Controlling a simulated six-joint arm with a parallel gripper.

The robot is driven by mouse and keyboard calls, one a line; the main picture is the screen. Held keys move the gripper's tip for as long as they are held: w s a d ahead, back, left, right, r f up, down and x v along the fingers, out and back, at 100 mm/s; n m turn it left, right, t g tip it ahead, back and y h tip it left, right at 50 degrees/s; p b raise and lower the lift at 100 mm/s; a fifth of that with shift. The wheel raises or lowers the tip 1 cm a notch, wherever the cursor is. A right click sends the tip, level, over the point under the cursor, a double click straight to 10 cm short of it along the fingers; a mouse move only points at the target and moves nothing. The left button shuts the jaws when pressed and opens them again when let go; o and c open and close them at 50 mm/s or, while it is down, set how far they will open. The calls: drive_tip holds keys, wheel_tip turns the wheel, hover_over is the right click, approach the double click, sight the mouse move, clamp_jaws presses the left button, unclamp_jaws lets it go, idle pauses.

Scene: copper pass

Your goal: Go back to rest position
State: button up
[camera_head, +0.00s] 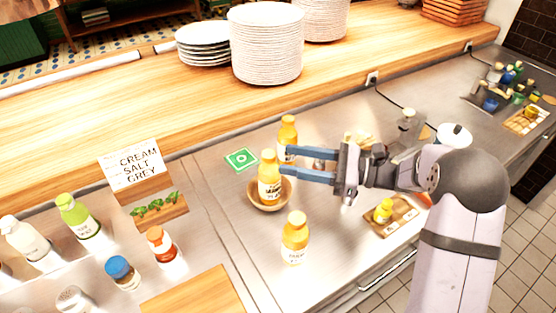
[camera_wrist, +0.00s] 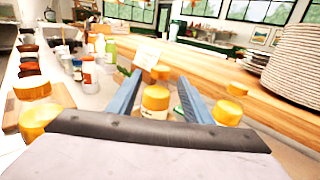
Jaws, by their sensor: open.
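My gripper (camera_head: 284,163) is open over the steel counter in the head view, its blue fingers pointing left. In the wrist view the two fingers (camera_wrist: 165,98) stand apart with a yellow-capped bottle (camera_wrist: 155,101) seen between them. In the head view that bottle (camera_head: 269,180) stands upright in a wooden bowl (camera_head: 270,204), close to the fingertips. I cannot tell whether the fingers touch it. A second yellow bottle (camera_head: 288,130) stands behind the fingers, and a third (camera_head: 295,240) stands nearer the front. My arm reaches in from the right.
A green card (camera_head: 241,159) lies left of the bottles. A sign reading "CREAM SALT GREY" (camera_head: 137,164) and several bottles stand at left. A small board with a yellow item (camera_head: 383,210) lies below my wrist. Plate stacks (camera_head: 265,45) stand on the wooden shelf behind.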

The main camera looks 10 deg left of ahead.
drive_tip(key=shift+d, duration=0.8)
drive_tip(key=shift+r, duration=0.1)
